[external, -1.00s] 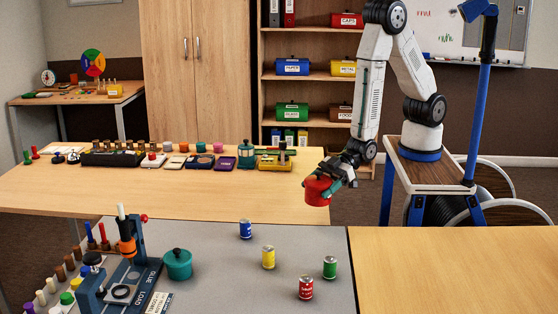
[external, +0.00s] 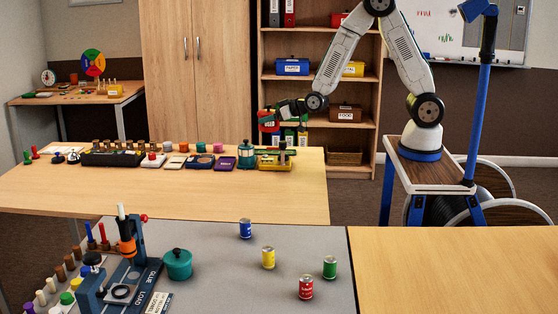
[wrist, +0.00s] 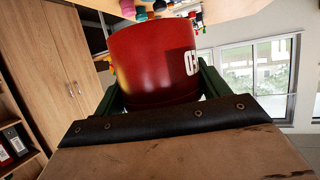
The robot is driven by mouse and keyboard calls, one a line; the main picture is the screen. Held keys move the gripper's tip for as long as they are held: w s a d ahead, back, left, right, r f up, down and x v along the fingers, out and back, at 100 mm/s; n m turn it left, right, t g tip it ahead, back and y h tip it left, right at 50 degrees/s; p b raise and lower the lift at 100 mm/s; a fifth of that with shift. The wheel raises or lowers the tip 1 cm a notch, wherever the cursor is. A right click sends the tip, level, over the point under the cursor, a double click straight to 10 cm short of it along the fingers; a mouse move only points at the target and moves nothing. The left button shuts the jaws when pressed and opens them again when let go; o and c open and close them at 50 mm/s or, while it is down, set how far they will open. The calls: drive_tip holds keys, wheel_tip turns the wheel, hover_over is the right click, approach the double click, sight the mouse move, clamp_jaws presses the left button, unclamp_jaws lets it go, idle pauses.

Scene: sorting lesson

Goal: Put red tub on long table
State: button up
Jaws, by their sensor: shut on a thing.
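The red tub (external: 267,121) is held up in the air by my gripper (external: 275,116), in front of the shelf unit and above the far edge of the long wooden table (external: 240,195). In the wrist view the red tub (wrist: 152,68) fills the upper middle, with white lettering on its right side. The green fingers of my gripper (wrist: 155,90) are closed on both sides of it. The tub's underside and contact with the fingertips are hidden.
A row of small items, including a teal pot (external: 246,156) and a yellow tray (external: 274,163), lines the table's back edge. The table's front half is clear. A grey-topped table (external: 215,275) with cans and a press stands nearer.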

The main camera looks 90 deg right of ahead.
drive_tip(key=s+d+f+n+y, duration=0.4)
drive_tip(key=d, duration=0.5)
drive_tip(key=s+a+f+n+g+y, duration=0.35)
drive_tip(key=s+a+n+y, duration=0.45)
drive_tip(key=s, duration=0.3)
drive_tip(key=shift+t+y, duration=0.35)
drive_tip(key=shift+y, duration=0.25)
drive_tip(key=shift+w+d+f, duration=0.1)
drive_tip(key=shift+d+f, duration=0.05)
drive_tip(key=shift+f, duration=2)
drive_tip(key=shift+w+d+f, duration=0.1)
drive_tip(key=shift+d+f, duration=0.05)
drive_tip(key=shift+f, duration=1.95)
drive_tip(key=shift+f, duration=0.15)
drive_tip(key=o, duration=1.3)
